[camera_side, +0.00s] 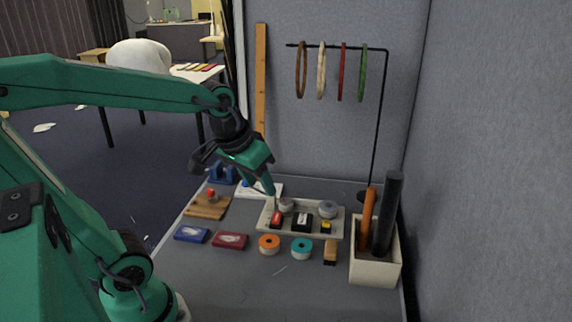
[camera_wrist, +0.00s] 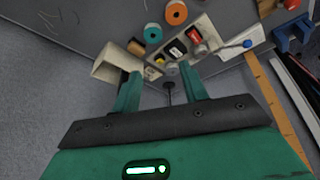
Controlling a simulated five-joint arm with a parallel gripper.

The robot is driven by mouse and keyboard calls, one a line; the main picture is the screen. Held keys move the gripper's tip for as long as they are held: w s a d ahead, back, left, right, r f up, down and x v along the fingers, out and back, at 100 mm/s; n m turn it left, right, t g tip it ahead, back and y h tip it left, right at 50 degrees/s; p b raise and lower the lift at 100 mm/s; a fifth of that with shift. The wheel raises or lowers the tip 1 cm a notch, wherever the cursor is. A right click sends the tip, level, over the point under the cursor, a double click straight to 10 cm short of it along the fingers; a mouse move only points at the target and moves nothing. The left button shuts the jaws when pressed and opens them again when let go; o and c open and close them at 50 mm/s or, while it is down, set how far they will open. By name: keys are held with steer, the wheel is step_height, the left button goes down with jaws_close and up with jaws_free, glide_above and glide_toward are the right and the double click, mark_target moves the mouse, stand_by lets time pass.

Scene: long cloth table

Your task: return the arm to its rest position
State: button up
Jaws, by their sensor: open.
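My gripper (camera_side: 268,188) hangs at the end of my raised green arm, above the back of the table near a pale tray (camera_side: 263,222). Its fingers point down and forward in the side view. In the wrist view my gripper (camera_wrist: 160,85) shows its two green fingers spread apart, with nothing held between them. The tray (camera_wrist: 212,66) shows beyond the fingers. How far the fingertips are above the tray is hard to tell.
A pale bin (camera_side: 374,268) with orange and black tubes stands at the right. A black stand (camera_side: 379,120) with several rings rises behind. An orange roll (camera_side: 269,245), a teal roll (camera_side: 302,249) and blue and dark red boxes lie in front. The table's near part is mostly clear.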

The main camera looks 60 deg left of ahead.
steer(key=s+d+r+m+t, duration=0.1)
steer(key=s+d+m, duration=0.1)
steer(key=s, duration=0.4)
steer(key=shift+d+r+m, duration=0.15)
steer(key=shift+d+m, duration=0.25)
steer(key=shift+d, duration=0.15)
